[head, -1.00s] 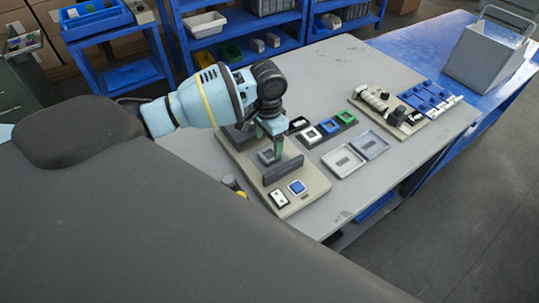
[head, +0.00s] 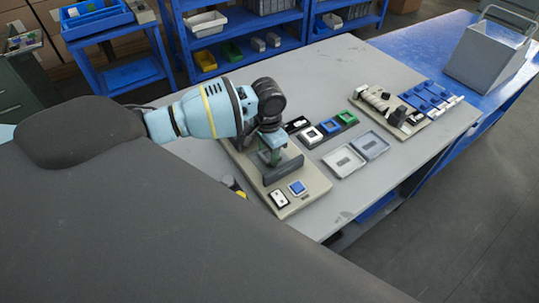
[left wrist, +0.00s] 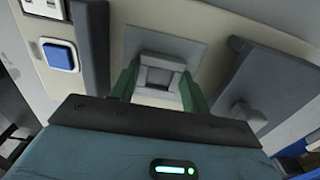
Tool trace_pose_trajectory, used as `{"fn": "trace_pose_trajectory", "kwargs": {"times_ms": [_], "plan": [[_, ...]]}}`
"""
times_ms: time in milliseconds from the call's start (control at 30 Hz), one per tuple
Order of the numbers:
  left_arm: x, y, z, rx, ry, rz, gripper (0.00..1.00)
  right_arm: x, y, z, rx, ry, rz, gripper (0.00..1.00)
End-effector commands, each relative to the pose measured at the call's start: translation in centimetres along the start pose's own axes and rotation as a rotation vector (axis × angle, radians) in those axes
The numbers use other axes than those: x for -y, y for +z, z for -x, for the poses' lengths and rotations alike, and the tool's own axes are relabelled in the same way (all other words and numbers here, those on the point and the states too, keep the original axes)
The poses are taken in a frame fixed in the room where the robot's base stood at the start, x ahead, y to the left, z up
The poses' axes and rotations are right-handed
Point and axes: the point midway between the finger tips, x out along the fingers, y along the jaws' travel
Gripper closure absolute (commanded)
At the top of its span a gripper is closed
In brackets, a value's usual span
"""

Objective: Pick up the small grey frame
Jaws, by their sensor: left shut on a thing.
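The small grey frame (left wrist: 160,62) is a square ring in the left wrist view, over a grey square plate (left wrist: 196,50) on the beige board (left wrist: 110,20). My left gripper (left wrist: 160,82) has its green fingers on either side of the frame and is shut on it. The frame looks low, at the plate; whether it still touches the plate I cannot tell. In the head view my left gripper (head: 274,156) points down at the board, behind a dark upright bar (head: 282,171), and the frame is mostly hidden. My right gripper is not in view.
A blue square button (head: 297,187) and a white switch (head: 279,198) sit at the board's near end. White (head: 311,134), blue (head: 330,126) and green (head: 346,117) frames stand in a row to the right, near grey trays (head: 343,161). The far tabletop (head: 330,70) is clear.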

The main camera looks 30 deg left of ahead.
Motion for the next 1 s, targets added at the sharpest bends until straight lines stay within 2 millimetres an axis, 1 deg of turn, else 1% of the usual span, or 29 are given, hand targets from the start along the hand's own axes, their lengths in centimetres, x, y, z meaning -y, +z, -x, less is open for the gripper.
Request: {"fn": "trace_pose_trajectory", "kwargs": {"times_ms": [167,267,367,600,700,833,1000], "plan": [[0.0,0.0,0.1,0.0,0.0,0.0,0.79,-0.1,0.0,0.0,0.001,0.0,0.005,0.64],[0.0,-0.1,0.5,-0.002,0.0,0.0,0.79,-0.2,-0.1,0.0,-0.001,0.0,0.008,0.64],[0.0,-0.1,1.7,-0.004,-0.001,0.0,0.79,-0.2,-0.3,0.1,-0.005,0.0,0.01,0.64],[0.1,-0.1,6.3,-0.006,-0.001,0.0,0.79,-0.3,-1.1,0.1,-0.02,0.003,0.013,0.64],[0.1,-0.1,7.9,-0.004,-0.002,-0.001,0.79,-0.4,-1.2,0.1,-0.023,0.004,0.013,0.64],[0.0,-0.1,9.4,-0.003,0.0,0.001,0.79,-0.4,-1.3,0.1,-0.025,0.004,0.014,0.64],[0.0,0.0,10.0,0.001,0.001,0.001,0.79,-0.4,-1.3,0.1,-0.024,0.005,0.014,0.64]]}}
